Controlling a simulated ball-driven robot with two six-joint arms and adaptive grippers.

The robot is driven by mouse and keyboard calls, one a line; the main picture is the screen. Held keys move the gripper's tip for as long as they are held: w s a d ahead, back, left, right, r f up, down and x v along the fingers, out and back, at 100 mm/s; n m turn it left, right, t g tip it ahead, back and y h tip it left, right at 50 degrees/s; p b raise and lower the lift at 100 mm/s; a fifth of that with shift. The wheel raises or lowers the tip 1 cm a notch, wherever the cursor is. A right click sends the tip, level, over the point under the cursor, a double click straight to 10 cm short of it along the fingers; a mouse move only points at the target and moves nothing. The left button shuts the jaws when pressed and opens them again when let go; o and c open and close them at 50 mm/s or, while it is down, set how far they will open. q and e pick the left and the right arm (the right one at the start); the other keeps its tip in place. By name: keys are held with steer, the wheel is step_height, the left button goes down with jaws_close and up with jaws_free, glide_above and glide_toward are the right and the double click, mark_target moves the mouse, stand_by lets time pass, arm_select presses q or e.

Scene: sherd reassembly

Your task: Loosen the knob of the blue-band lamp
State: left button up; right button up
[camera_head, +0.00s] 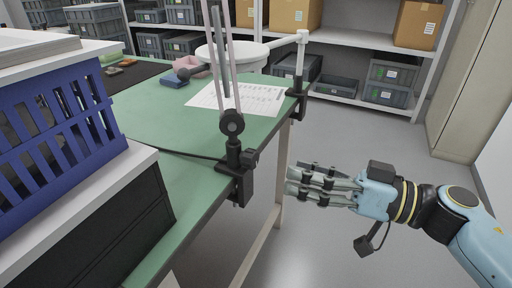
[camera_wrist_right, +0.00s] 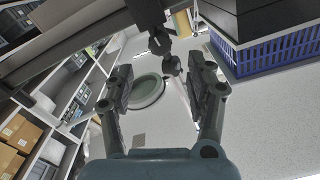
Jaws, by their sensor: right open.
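A dark lamp clamp (camera_head: 240,170) grips the green table's front edge, with a round dark joint (camera_head: 232,122) above it and thin grey and pinkish lamp arms rising out of the picture. A small dark knob (camera_head: 251,156) sticks out at the clamp's right side. No blue band shows, so I cannot tell whether this is the blue-band lamp. My right gripper (camera_head: 292,180) is open and empty, to the right of the clamp and apart from it. In the right wrist view, dark clamp parts (camera_wrist_right: 150,16) show beyond the open fingers (camera_wrist_right: 163,88). My left gripper is out of view.
A second, white lamp post (camera_head: 301,55) is clamped at the table's far right corner. A printed sheet (camera_head: 245,97) lies on the green table (camera_head: 180,125). A blue basket (camera_head: 55,120) stands at left. Shelves with boxes stand behind. Floor right of the table is clear.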

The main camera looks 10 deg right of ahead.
mark_target(256, 161)
steer(key=b+x, duration=0.1)
steer(key=x, duration=0.7)
steer(key=shift+w+a+f+b, duration=0.1)
steer(key=shift+w+a+b, duration=0.1)
steer(key=shift+a+b, duration=0.1)
steer(key=shift+w+a, duration=0.15)
steer(key=shift+a, duration=0.05)
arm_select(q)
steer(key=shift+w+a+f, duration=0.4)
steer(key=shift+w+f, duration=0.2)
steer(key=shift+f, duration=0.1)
